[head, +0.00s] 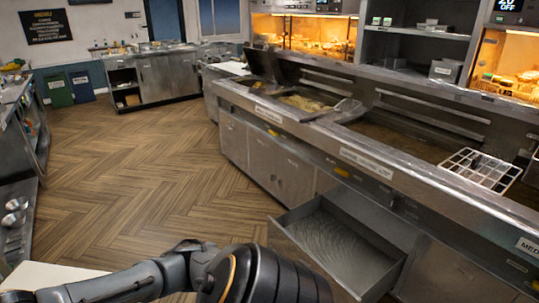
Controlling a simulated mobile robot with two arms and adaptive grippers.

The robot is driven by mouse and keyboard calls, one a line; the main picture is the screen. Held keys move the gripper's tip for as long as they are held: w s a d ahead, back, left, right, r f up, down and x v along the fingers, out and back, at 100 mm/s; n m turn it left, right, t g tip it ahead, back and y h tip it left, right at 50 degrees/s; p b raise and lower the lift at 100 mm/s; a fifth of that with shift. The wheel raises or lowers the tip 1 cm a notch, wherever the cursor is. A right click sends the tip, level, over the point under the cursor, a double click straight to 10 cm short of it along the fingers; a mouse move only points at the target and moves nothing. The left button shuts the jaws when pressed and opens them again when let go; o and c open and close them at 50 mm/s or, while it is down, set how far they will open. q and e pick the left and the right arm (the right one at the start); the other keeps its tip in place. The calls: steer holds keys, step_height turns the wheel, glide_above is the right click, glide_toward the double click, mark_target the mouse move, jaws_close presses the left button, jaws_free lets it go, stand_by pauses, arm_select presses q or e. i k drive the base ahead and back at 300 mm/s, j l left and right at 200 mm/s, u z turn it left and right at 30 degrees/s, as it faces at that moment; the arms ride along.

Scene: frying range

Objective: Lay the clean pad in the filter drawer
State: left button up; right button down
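The filter drawer (390,275) is pulled open from under the frying range at the lower middle right. Its inside looks like bare grey metal with a swirled sheen, and I see no separate pad in it. A flat pale surface (45,275) shows at the lower left, cut by the frame edge and partly behind my arm. I cannot tell whether it is the clean pad or a tabletop. My arm, with dark grey links and a black ribbed part, crosses the bottom and hides the drawer's near left corner. Neither gripper shows.
The frying range (285,175) runs along the right, with oil vats and a white wire rack (480,170) on top. Steel counters (165,75) stand at the back, and shelves (20,130) line the left. The wooden floor (150,165) between is clear.

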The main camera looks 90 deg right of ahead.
mark_target(331, 252)
steer(key=z, duration=1.95)
steer(key=i+l+z, duration=0.1)
steer(key=z, duration=0.3)
steer(key=i+z, duration=0.35)
steer(key=l+z, duration=0.1)
steer(key=z, duration=0.3)
steer(key=i+z, duration=0.35)
steer(key=k+j, duration=0.05)
steer(key=k, duration=0.05)
